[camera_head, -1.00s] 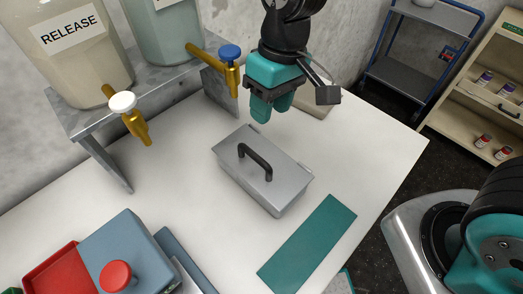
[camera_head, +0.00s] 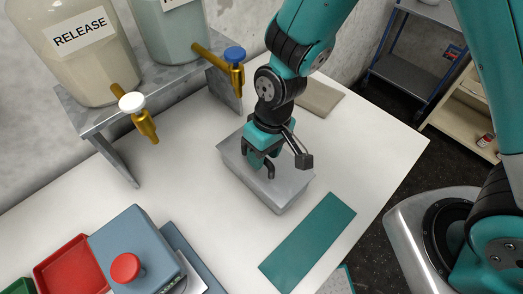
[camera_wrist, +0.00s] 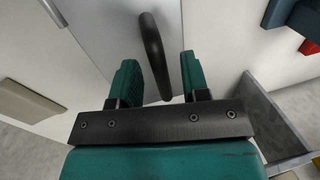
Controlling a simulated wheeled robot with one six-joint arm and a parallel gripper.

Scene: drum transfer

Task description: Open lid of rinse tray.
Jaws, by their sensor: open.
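The rinse tray (camera_head: 280,196) is a grey metal box with its lid (camera_head: 294,180) shut, standing on the white table. A black arched handle (camera_head: 270,170) sits on the lid and is partly hidden by my gripper in the head view. My gripper (camera_head: 262,164) is over the lid, pointing down at the handle. In the wrist view the handle (camera_wrist: 154,50) lies between the two open teal fingers of my gripper (camera_wrist: 160,75), with gaps on both sides. I cannot tell whether the fingertips touch the lid.
A teal mat (camera_head: 308,240) lies right of the tray. A blue-grey device with a red knob (camera_head: 125,267) and a red bin (camera_head: 66,264) stand at the front left. Drums with brass taps (camera_head: 143,122) stand on a metal shelf behind. A beige slab (camera_head: 318,97) lies behind the tray.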

